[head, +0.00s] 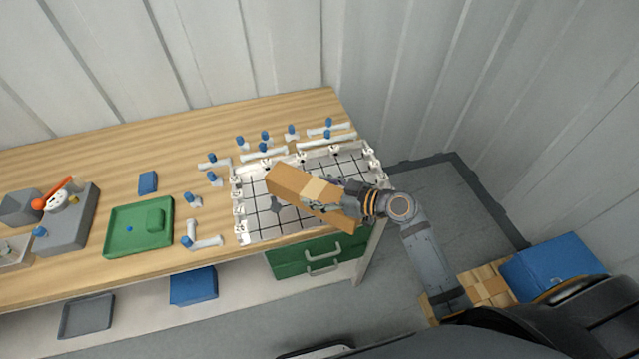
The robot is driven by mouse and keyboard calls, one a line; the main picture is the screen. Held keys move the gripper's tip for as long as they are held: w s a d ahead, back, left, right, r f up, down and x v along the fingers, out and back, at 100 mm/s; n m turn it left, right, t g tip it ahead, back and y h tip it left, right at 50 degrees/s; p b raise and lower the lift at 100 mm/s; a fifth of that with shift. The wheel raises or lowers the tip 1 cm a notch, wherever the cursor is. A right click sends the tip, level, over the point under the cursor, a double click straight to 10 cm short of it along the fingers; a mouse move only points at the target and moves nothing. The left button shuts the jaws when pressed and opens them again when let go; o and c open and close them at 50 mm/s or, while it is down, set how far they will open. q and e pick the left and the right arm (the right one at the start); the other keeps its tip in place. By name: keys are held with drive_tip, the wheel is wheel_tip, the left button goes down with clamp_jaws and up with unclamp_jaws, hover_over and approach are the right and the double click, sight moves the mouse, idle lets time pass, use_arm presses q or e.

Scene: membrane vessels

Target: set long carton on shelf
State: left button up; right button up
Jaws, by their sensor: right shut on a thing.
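A long brown carton (287,180) with a lighter band is in the head view, over the white-framed grid plate at the right end of the wooden table. My right gripper (320,193) is shut on the carton near its middle. The carton lies slantwise, from upper left to lower right, and seems to be above the plate; the exact gap cannot be told. Below the tabletop a pale lower shelf (240,299) shows, with a blue box (193,286) and a grey tray (86,316) on it. My left gripper is not in view.
Several blue-capped white fittings (207,241) surround the plate. A green tray (112,245) and a grey device (72,222) stand to the left. Green drawers (300,262) sit under the table. On the floor at right are a blue box (553,267) and a wooden crate (486,287).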

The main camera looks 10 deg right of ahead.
drive_tip(key=s+a+r+p, duration=0.25)
drive_tip(key=s+r, duration=0.35)
drive_tip(key=s, duration=0.4)
use_arm(q)
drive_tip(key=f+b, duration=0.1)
drive_tip(key=b, duration=0.4)
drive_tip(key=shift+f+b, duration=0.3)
drive_tip(key=shift+b, duration=0.05)
use_arm(e)
drive_tip(key=f, duration=0.5)
drive_tip(key=shift+a+f, duration=0.2)
